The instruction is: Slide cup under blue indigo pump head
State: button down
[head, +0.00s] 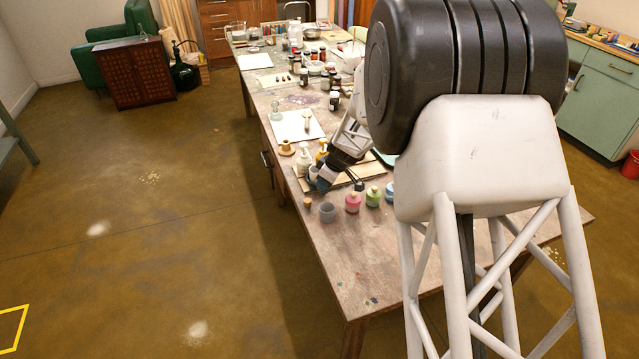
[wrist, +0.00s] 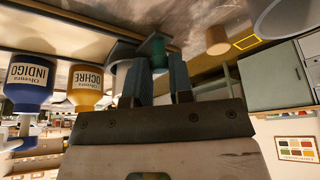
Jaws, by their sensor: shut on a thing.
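My gripper (head: 322,185) is low over the table in the head view. In the wrist view, its two fingers (wrist: 160,82) are shut on a teal cup (wrist: 155,47), which is partly hidden by them. A blue-grey cup-like thing (wrist: 120,52) shows just left of the fingers; it seems to be the one near the gripper in the head view (head: 313,172). The indigo bottle (wrist: 28,86) is in the wrist view, which is upside down, at far left, apart from the fingers. My arm hides it in the head view.
The ochre bottle (wrist: 86,84) stands between indigo and my gripper in the wrist view. A white pump bottle (head: 304,156) stands behind the gripper. A cork (head: 307,203), a grey cup (head: 327,212), a pink jar (head: 352,203) and a green jar (head: 373,197) stand in front. The near table is clear.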

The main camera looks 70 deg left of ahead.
jog(key=w, duration=1.2)
jog(key=shift+w, duration=0.1)
jog(key=c, duration=1)
grip_release()
jog(key=shift+r, duration=0.1)
jog(key=shift+v, duration=3.8)
jog(key=shift+d, duration=0.1)
